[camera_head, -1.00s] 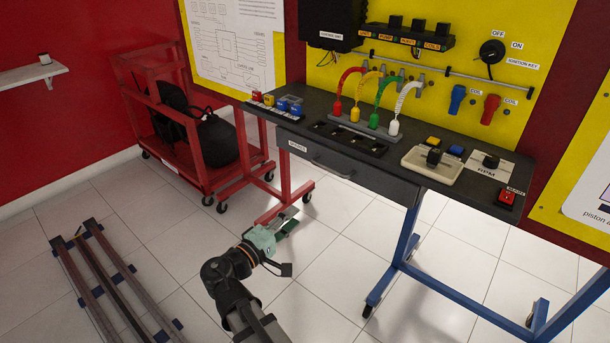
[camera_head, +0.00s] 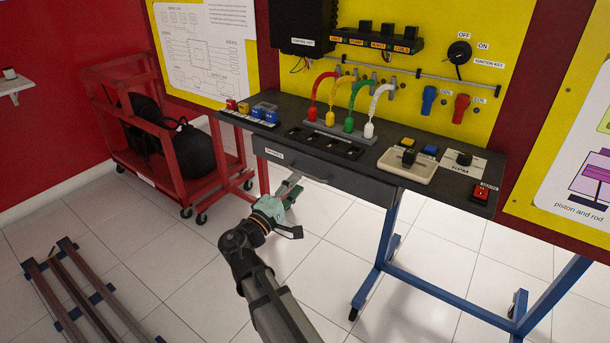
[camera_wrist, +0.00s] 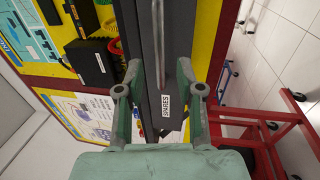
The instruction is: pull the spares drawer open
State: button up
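The spares drawer (camera_head: 345,180) is a dark grey front under the bench top, with a white SPARES label (camera_head: 275,153) at its left end. It looks shut, its front about level with the bench edge. Its thin bar handle (camera_wrist: 158,45) runs up the middle of the wrist view, where the label (camera_wrist: 165,105) also shows. My gripper (camera_head: 292,184) is just in front of and below the drawer, near the handle's left end. In the wrist view my gripper (camera_wrist: 160,72) is open, with one finger on each side of the drawer front. Contact with the handle cannot be told.
A blue bench leg (camera_head: 375,265) stands right of my arm. A red trolley (camera_head: 150,165) with black tanks is at left. Metal rails (camera_head: 75,290) lie on the floor at lower left.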

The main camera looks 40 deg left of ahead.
aim_at(305, 173)
jog(key=shift+w+a+r, duration=0.1)
jog(key=shift+w+r, duration=0.05)
jog(key=shift+w, duration=0.7)
jog(key=shift+w+d+r, duration=0.1)
jog(key=shift+w+r, duration=0.1)
jog(key=shift+w, duration=0.65)
jog(key=shift+w+a+r, duration=0.1)
jog(key=shift+w+r, duration=0.05)
jog(key=shift+w, duration=0.7)
jog(key=shift+c, duration=0.4)
grip_shut()
